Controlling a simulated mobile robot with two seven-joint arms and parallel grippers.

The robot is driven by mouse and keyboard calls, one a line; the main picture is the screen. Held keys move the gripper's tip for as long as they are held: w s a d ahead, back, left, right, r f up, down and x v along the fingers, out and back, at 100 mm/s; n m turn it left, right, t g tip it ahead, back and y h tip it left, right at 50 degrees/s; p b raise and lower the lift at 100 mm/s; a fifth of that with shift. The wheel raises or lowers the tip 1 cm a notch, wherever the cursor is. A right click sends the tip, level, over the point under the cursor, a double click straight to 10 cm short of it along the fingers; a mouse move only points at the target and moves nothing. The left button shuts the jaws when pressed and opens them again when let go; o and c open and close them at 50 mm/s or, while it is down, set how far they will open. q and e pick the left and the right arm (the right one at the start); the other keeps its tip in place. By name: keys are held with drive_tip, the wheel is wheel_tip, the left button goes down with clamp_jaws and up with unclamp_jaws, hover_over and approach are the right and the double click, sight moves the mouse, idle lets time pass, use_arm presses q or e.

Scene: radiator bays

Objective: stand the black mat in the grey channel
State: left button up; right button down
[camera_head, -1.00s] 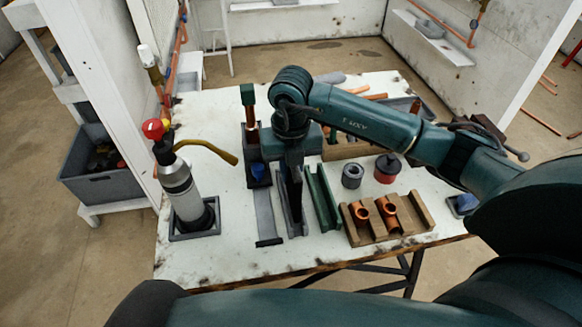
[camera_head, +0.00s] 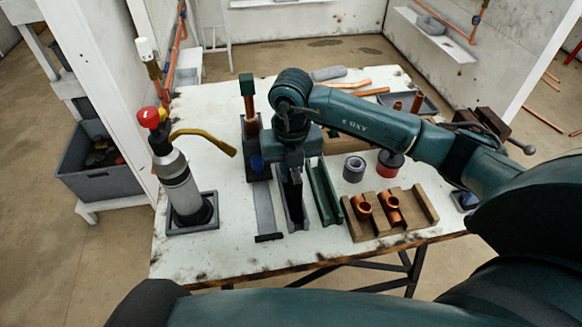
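The grey channel (camera_head: 303,225) lies lengthwise on the white table, left of a green channel (camera_head: 325,192). The black mat (camera_head: 294,192) is on edge, upright, and its lower part is between the walls of the grey channel. Whether it touches the channel floor is hidden. My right gripper (camera_head: 290,166) points down over the far end of the grey channel, shut on the top of the black mat; its fingertips are mostly hidden. My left gripper is out of view.
A grey flat strip (camera_head: 265,212) lies just left of the channel. A gas torch (camera_head: 180,185) stands in a tray at left. A wooden block with copper fittings (camera_head: 400,220), a grey ring (camera_head: 354,168) and a red-black pot (camera_head: 388,165) are at right.

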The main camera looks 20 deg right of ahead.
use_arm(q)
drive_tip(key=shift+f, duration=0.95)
use_arm(e)
drive_tip(key=shift+f, duration=0.55)
drive_tip(key=c, duration=1.3)
unclamp_jaws()
drive_tip(key=shift+r+p, duration=2.45)
drive_tip(key=shift+r, duration=1.25)
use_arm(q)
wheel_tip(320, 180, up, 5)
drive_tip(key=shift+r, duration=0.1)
